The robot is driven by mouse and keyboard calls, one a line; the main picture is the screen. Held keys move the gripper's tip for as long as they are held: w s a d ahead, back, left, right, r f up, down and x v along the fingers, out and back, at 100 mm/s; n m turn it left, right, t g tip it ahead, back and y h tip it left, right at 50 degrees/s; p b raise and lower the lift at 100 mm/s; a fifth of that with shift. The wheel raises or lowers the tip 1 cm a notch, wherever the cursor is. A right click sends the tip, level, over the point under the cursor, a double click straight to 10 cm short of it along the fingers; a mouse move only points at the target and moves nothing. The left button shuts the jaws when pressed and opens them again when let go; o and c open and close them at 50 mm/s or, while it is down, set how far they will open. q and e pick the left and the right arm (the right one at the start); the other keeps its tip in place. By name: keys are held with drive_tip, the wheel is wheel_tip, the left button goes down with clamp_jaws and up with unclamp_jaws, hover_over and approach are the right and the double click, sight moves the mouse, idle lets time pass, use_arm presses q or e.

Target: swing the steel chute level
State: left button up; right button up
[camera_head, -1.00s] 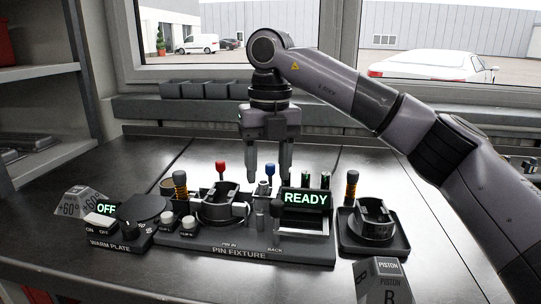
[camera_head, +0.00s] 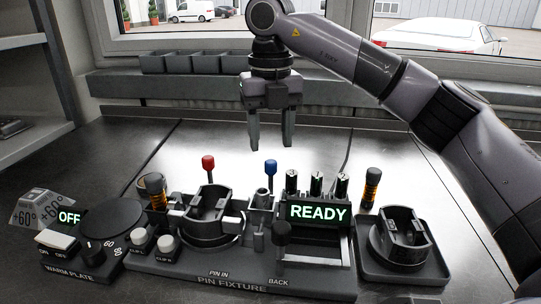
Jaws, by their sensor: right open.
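The pin fixture (camera_head: 232,284) stands on the bench with a lit READY display (camera_head: 318,213). It carries a dark cradle (camera_head: 212,207), a red-topped lever (camera_head: 208,163), a blue-topped lever (camera_head: 270,168) and small grey posts. I cannot tell for certain which part is the steel chute; a small light metal piece (camera_head: 234,219) sits right of the cradle. My right gripper (camera_head: 271,146) points down with its fingers apart and empty, its tips just above the blue-topped lever in the picture. My left gripper is not in view.
A warm plate (camera_head: 80,270) reading OFF is at left, beside a +60° sign (camera_head: 40,209). A dark tray (camera_head: 424,274) with a ring-shaped holder (camera_head: 400,240) is at right. Grey bins (camera_head: 180,62) line the window sill. The bench behind the fixture is clear.

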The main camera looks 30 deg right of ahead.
sight(271, 161)
wheel_tip(271, 161, down, 5)
drive_tip(key=shift+r, duration=0.1)
drive_tip(key=shift+c, duration=0.4)
clamp_jaws()
